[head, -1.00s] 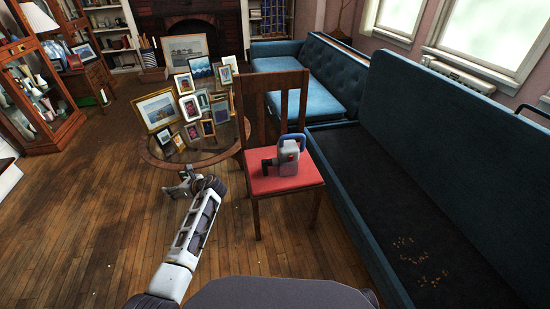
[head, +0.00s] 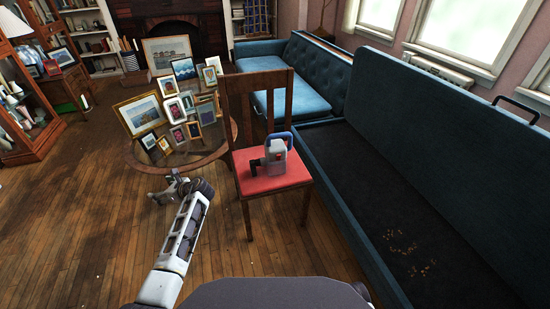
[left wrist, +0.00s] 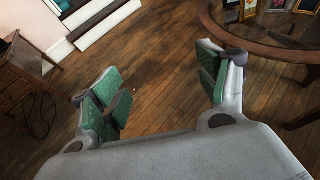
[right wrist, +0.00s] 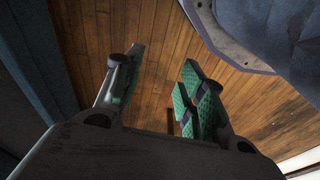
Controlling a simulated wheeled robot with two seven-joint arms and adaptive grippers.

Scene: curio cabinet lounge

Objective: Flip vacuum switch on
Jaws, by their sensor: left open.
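A small grey hand vacuum (head: 276,160) with a blue handle, a red patch and a dark nozzle pointing left stands on the red seat (head: 290,177) of a wooden chair (head: 249,213). Its switch is too small to make out. My left gripper (head: 168,188) is in front of the round table, left of the chair and apart from the vacuum. In the left wrist view its green-padded fingers (left wrist: 165,85) are spread and empty over the floor. In the right wrist view my right gripper (right wrist: 155,75) has its fingers apart with nothing between them. It does not show in the head view.
A round glass-topped table (head: 222,150) crowded with framed pictures stands left of the chair. A long blue sofa (head: 440,150) with crumbs (head: 410,258) on its dark base runs along the right. A display cabinet (head: 35,140) stands far left. The wooden floor (head: 80,230) at left is clear.

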